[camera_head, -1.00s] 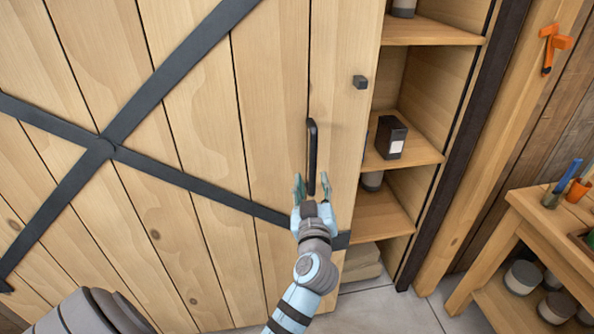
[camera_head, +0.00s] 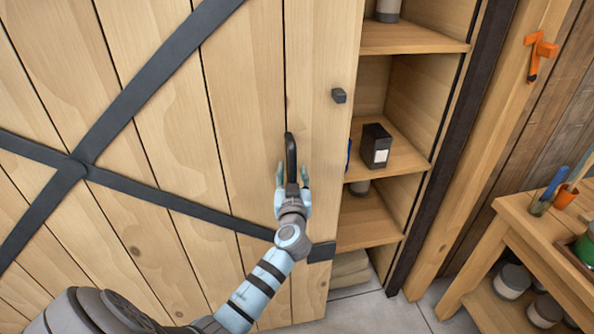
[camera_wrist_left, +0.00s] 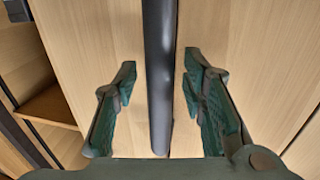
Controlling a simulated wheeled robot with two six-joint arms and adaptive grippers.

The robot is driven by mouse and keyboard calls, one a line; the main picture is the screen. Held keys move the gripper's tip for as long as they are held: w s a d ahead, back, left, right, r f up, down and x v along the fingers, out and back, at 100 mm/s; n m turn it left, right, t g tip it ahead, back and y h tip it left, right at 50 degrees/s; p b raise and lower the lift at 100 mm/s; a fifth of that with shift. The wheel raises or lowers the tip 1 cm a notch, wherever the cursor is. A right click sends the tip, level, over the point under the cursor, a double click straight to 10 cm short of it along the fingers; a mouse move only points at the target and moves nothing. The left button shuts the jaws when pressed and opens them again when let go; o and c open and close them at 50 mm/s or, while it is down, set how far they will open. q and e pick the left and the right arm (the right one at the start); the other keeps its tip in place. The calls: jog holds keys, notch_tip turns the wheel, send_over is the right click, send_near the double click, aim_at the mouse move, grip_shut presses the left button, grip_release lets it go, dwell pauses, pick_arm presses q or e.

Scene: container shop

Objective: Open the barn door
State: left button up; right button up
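The barn door (camera_head: 155,130) is light wood planks with dark metal bracing, and it fills the left of the head view. Its black vertical handle (camera_head: 290,155) is near the door's right edge. My left gripper (camera_head: 292,172) is at the handle's lower part. In the left wrist view the handle (camera_wrist_left: 159,70) runs between the two open green fingers (camera_wrist_left: 158,80), with a visible gap on each side. The handle's lower end is partly hidden by the gripper in the head view. My right gripper is not in view.
A small dark knob (camera_head: 339,95) sits right of the handle. Open shelves (camera_head: 400,155) beside the door hold a dark box (camera_head: 375,145) and jars. A wooden workbench (camera_head: 520,225) with pots stands at the right. Grey floor shows between shelves and bench.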

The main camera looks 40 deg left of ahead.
pick_arm(q)
jog(key=shift+s, duration=0.15)
jog(key=shift+c, duration=1.2)
jog(key=shift+d, duration=0.1)
grip_shut()
